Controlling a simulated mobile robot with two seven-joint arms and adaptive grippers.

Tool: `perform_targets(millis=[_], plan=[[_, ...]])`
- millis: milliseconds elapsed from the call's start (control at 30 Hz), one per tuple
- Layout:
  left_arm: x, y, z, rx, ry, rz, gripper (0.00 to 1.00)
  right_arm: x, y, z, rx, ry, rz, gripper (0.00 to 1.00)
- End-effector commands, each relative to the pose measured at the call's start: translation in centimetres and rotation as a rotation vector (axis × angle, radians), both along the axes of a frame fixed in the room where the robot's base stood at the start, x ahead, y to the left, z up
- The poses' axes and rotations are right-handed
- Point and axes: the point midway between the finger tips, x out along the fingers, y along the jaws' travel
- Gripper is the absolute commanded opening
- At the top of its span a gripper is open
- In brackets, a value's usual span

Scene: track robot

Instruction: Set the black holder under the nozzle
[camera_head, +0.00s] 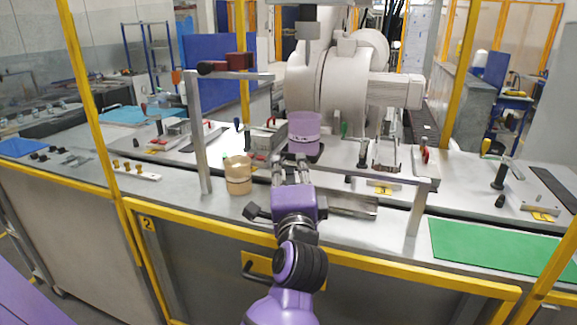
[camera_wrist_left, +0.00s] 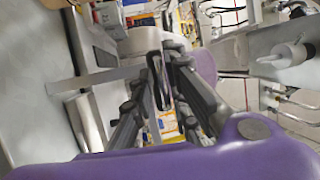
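My left gripper (camera_head: 292,163) reaches away from me over the near bench, its two fingers apart with a gap between them. A grey block (camera_head: 308,29) hangs above, perhaps the nozzle. My right gripper is out of view.
A grey metal frame (camera_head: 196,140) with a crossbar stands around the working area. A tan cylinder (camera_head: 238,176) stands left of my gripper. A large white machine (camera_head: 330,85) is behind. A yellow rail (camera_head: 385,265) runs along the front. A green mat (camera_head: 500,249) lies at right.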

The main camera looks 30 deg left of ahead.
Motion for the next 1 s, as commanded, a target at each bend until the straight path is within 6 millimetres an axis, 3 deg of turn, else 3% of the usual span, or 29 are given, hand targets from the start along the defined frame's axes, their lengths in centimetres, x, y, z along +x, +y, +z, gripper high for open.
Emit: perform_targets(millis=[300, 500, 1000], plan=[[-5.4, -3.8, -1.4, -0.006, 0.004, 0.003, 0.15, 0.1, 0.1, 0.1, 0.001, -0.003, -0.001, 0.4], [-7.8, -5.4, -2.0, -0.006, 0.003, 0.004, 0.15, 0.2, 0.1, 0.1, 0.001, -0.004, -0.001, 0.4], [-8.5, -5.9, -1.9, -0.003, 0.001, 0.004, 0.15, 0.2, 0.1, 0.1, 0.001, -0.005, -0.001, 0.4]])
